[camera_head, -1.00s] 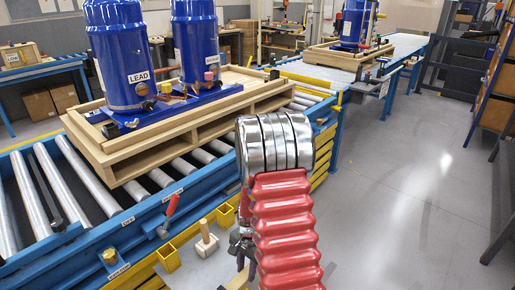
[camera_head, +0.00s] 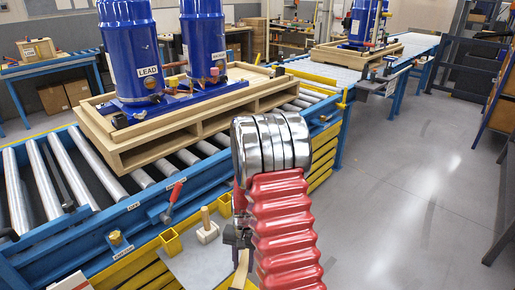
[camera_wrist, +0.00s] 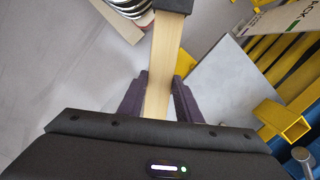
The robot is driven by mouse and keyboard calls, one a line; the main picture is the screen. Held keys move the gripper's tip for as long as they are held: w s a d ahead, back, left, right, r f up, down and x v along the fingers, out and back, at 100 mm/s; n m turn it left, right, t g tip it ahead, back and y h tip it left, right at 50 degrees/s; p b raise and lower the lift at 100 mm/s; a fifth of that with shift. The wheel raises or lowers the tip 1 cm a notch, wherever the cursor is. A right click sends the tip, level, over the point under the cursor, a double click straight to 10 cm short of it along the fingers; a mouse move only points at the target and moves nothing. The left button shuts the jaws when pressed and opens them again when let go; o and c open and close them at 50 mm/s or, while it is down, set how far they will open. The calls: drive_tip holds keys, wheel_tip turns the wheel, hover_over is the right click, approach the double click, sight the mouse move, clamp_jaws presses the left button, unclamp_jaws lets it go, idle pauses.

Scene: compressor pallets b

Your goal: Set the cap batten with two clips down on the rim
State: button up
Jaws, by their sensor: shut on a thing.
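The cap batten (camera_wrist: 166,60) is a pale wooden strip with a black clip (camera_wrist: 172,6) at its far end in the wrist view. My gripper (camera_wrist: 158,100) is shut on it, with dark fingers on both sides. The second clip is not visible. In the head view the batten (camera_head: 240,268) shows only in part beside my red arm, low in front of the conveyor. The wooden rim (camera_head: 165,132) runs around the pallet with two blue compressors (camera_head: 130,50), one labelled LEAD. The batten is apart from this rim.
The pallet stands on a roller conveyor (camera_head: 60,180) with a blue frame. A wooden mallet (camera_head: 207,230) stands on a grey plate by yellow brackets (camera_head: 171,242). A red-handled lever (camera_head: 174,195) sits on the conveyor's side. Open floor (camera_head: 400,200) lies to the right.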

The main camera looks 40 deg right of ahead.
drive_tip(key=w+a+n, duration=0.3)
drive_tip(key=a, duration=0.3)
drive_tip(key=w+a+r+n+h, duration=0.1)
drive_tip(key=w+a+n, duration=0.1)
drive_tip(key=a, duration=0.3)
drive_tip(key=w+a+r+n, duration=0.1)
drive_tip(key=w+a+n, duration=0.2)
drive_tip(key=a+n, duration=0.2)
drive_tip(key=shift+w+a, duration=0.3)
drive_tip(key=shift+a, duration=0.5)
